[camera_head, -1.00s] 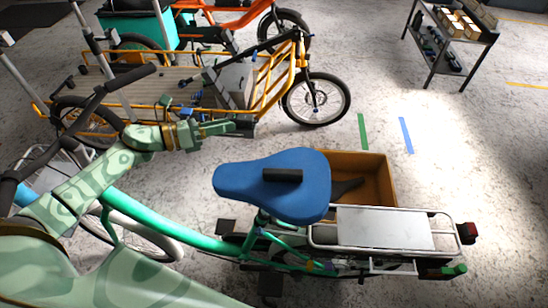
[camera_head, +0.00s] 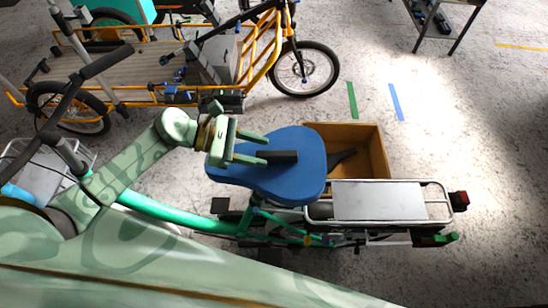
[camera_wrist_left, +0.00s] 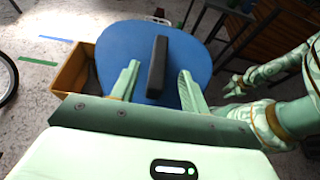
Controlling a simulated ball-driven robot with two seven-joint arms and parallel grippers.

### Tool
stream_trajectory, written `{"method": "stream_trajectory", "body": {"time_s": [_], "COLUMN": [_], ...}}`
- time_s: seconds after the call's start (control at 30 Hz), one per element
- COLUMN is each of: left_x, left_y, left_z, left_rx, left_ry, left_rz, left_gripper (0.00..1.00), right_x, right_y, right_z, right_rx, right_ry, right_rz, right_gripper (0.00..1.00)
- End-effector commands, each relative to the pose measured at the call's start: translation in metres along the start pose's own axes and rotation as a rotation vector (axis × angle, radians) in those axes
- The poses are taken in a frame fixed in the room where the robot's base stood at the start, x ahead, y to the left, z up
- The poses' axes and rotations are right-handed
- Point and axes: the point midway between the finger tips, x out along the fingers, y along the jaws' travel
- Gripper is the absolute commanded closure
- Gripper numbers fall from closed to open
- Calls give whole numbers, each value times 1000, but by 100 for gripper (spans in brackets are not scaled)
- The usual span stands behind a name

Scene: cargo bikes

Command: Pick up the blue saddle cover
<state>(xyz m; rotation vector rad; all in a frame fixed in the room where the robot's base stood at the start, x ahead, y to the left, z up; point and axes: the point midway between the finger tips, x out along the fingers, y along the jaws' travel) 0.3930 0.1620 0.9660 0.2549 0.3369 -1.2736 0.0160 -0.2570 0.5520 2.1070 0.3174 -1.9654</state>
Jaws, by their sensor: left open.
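The blue saddle cover (camera_head: 308,178) sits on the saddle of the green bike, with a black grip bar (camera_head: 286,156) standing up from its top. My left gripper (camera_head: 267,149) is open over the cover, with its fingertips at the left end of the bar. In the left wrist view the cover (camera_wrist_left: 193,47) fills the middle, and the bar (camera_wrist_left: 157,68) stands between the two spread fingers with gaps on both sides. The other arm's gripper (camera_wrist_left: 232,98) shows at the right of that view, too small to tell its opening.
A brown open box (camera_head: 377,152) stands behind the saddle. A white rear rack (camera_head: 378,200) is to its right. A yellow cargo bike (camera_head: 262,62) stands beyond, and a dark shelf (camera_head: 436,25) is at the top right. The floor at right is clear.

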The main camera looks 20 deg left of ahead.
Motion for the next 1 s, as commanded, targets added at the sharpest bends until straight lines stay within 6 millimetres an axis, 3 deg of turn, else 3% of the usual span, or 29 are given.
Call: {"method": "stream_trajectory", "body": {"time_s": [0.23,0.53,0.7,1.0], "left_x": [39,46,45,45], "left_y": [2,2,2,2], "left_z": [4,3,3,4], "left_rx": [-1,-1,-1,0], "left_ry": [-4,-1,-1,-2], "left_rz": [0,0,0,0], "left_gripper": [55,55,100,100], "right_x": [-1,-1,-1,-1], "right_y": [-4,-7,-7,-4], "right_z": [-3,-5,-5,-4], "right_rx": [3,5,4,3], "right_ry": [4,7,7,6], "right_rz": [-5,-9,-8,-5], "right_gripper": [64,64,64,64]}}
